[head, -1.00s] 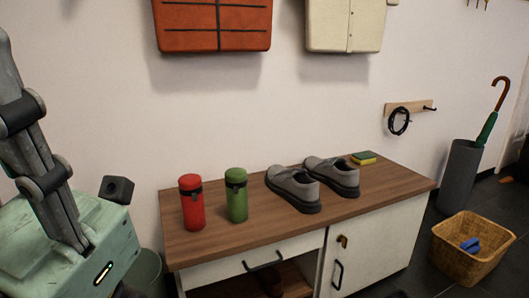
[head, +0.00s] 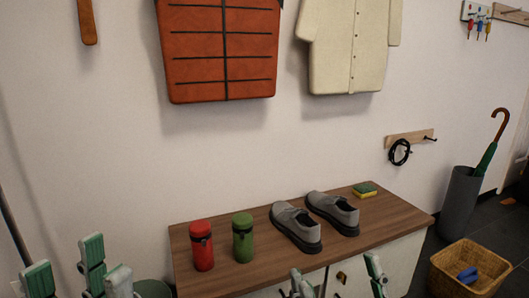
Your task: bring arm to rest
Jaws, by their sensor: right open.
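My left gripper (head: 68,270) shows at the lower left edge of the head view. Its green-padded fingers stand apart with nothing seen between them. My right gripper (head: 337,279) shows at the bottom, in front of the wooden cabinet top (head: 265,263). Its fingers are spread and it looks empty. The lower parts of both grippers are cut off by the frame. I cannot tell how far the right fingers are from the cabinet front.
On the cabinet stand a red flask (head: 201,248), a green flask (head: 243,240), grey shoes (head: 296,228) and a sponge (head: 364,190). A wicker basket (head: 465,275) and umbrella stand (head: 458,205) are at right. An orange jacket (head: 222,60) and cream coat (head: 350,45) hang above.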

